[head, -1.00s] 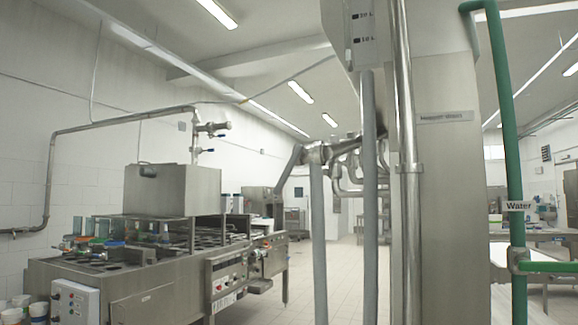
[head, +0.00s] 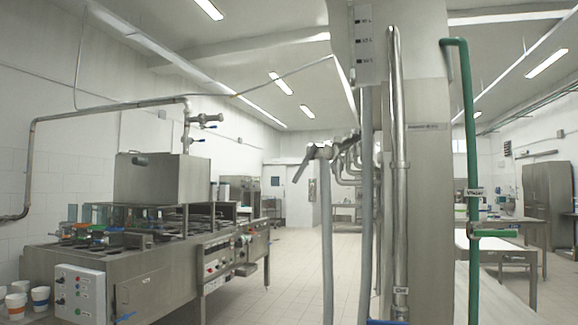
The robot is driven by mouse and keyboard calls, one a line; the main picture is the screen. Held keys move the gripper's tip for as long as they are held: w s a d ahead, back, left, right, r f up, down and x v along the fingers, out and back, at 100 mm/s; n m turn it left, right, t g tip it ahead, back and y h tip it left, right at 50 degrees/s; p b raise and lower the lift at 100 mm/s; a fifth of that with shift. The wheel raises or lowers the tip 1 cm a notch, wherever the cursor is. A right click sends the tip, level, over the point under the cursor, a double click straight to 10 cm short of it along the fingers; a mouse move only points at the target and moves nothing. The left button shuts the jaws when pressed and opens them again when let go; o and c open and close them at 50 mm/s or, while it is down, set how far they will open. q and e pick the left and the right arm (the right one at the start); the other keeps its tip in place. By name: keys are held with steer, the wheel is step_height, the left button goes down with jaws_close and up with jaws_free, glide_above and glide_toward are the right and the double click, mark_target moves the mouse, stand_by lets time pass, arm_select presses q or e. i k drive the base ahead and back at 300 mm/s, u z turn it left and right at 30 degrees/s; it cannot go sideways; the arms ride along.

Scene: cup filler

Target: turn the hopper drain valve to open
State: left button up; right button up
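The steel hopper (head: 162,180) is a box on top of the cup filling machine (head: 150,270) at the left of the head view. A small blue handle (head: 125,317) shows low on the machine's front, at the picture's bottom edge; I cannot tell whether it is the drain valve or how it is set. Neither of my grippers is in view.
A control box (head: 80,293) is on the machine's near end, with several white cups (head: 17,302) beside it. A steel column (head: 428,220) with vertical pipes stands right of centre, beside a green water pipe (head: 470,150). Tiled floor (head: 290,275) is clear between machine and column.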

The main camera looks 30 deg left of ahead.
mark_target(313, 149)
steer(key=z, duration=0.05)
steer(key=i, duration=1.3)
steer(key=u, duration=0.4)
